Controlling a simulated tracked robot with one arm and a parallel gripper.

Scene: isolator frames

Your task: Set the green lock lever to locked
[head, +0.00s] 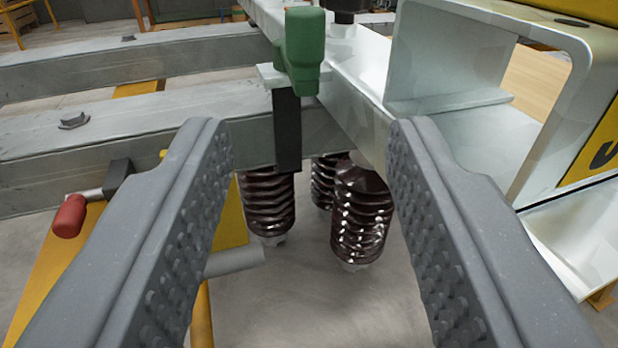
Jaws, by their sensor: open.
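The green lock lever (304,48) stands upright at the top middle of the head view. It is a green block on a pale metal bracket, with a dark bar (287,130) hanging below it. My gripper (308,135) is open, its two grey studded fingers apart on the left and right of the picture. The lever shows in the gap between the fingers, farther off and somewhat above the fingertips. Nothing is held, and the fingers appear not to touch the lever.
Brown ribbed insulators (361,212) hang below the frame. Grey steel beams (130,140) run across the left. A white steel frame (450,60) stands close at the right. A red-ended handle (70,215) and yellow supports lie at the left. Bare floor shows below.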

